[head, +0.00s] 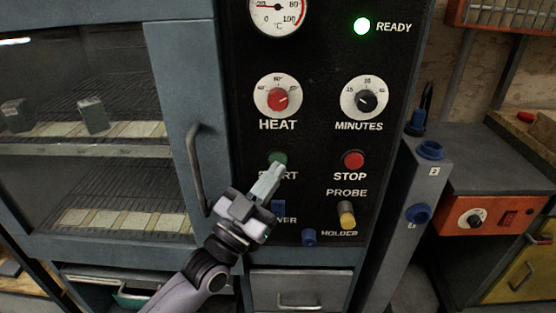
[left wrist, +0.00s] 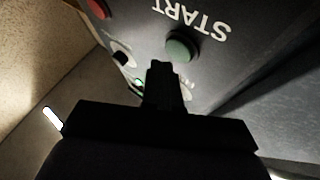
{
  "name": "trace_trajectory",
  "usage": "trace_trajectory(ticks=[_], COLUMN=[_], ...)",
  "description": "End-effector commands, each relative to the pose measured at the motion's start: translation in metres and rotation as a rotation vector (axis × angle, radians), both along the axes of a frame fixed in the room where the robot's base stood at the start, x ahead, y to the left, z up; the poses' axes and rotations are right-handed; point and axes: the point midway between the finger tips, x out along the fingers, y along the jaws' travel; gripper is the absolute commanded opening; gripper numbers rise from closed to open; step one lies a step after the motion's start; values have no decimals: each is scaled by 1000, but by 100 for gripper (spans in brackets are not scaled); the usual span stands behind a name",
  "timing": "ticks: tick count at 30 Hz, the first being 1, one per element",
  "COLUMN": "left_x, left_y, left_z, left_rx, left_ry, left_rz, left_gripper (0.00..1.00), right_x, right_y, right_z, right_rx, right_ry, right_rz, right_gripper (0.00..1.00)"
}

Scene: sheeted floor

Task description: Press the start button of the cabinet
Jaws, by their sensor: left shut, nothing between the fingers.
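The cabinet has a black control panel (head: 315,110) on its right side. The green start button (head: 277,157) sits on it above the START label, which my left gripper partly covers. My left gripper (head: 277,168) is shut and empty, its fingertips just below the button in the head view. In the left wrist view the green start button (left wrist: 180,46) shows whole, a little beyond and right of the closed fingertips (left wrist: 158,66). I cannot tell whether they touch the panel; they do not cover the button there. My right gripper is not in view.
The red stop button (head: 353,159) is right of the start button. Red heat (head: 278,99) and black minutes (head: 367,100) knobs are above, with a lit green READY lamp (head: 362,26). A door handle (head: 196,165) stands out left of my gripper.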

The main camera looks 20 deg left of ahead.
Motion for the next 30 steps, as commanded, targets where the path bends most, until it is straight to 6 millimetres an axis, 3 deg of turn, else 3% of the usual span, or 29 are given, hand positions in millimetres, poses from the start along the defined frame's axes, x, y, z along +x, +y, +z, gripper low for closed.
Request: trace_trajectory(ticks=[30], left_x=[8], left_y=[2], left_z=[0], left_rx=[1], left_ry=[0], left_rz=[0], left_gripper=[0], right_x=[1], right_y=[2], right_z=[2], right_rx=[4], right_ry=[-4], right_rz=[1], right_gripper=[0])
